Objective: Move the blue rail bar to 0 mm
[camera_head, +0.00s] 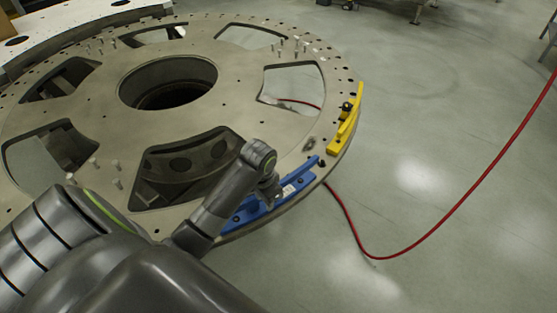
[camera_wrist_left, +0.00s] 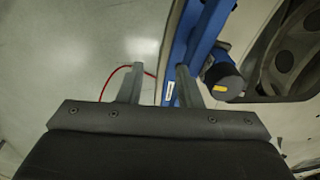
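The blue rail bar (camera_head: 298,184) lies along the near right rim of the round turret plate (camera_head: 95,95), partly hidden by my left arm. My left gripper is at the bar, its fingertips not clear in the head view. In the left wrist view the left gripper (camera_wrist_left: 160,82) is open, its two fingers apart. The blue bar (camera_wrist_left: 203,35) runs down beside the right-hand finger, which overlaps it; I cannot tell whether they touch. A dark knob with a yellow mark (camera_wrist_left: 224,80) sits right of that finger. My right gripper is not in view.
A yellow bar (camera_head: 346,125) with a black knob sits farther along the plate rim. The plate has large cutouts and several upright pins. A red cable (camera_head: 440,232) runs over the open grey floor (camera_head: 440,120) at the right.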

